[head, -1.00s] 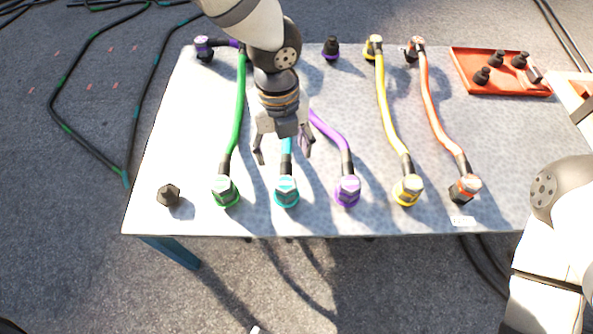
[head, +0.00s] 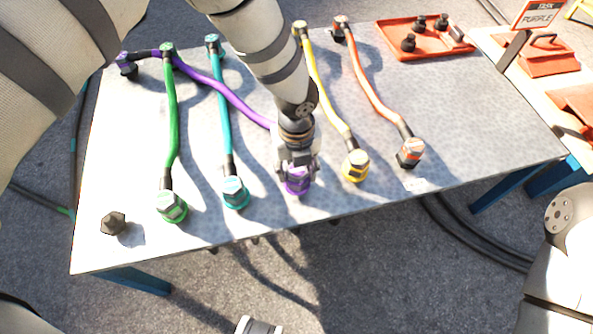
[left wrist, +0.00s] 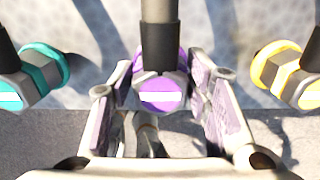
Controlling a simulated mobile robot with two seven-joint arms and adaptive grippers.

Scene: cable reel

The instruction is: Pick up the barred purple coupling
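The purple coupling (head: 298,186) sits at the near end of the purple cable, close to the table's front edge. In the left wrist view the purple coupling (left wrist: 163,92) shows a white bar on its face and a black sleeve above it. My left gripper (head: 298,168) is down over it and hides part of it in the head view. In the left wrist view the left gripper (left wrist: 163,100) has its fingers apart, one on each side of the coupling. I cannot tell whether either finger touches it.
A teal coupling (head: 235,192) and a yellow coupling (head: 356,166) stand on either side. Green (head: 172,206) and orange (head: 410,152) couplings stand farther out. A dark cap (head: 113,223) lies front left. A red tray (head: 400,50) is at the back.

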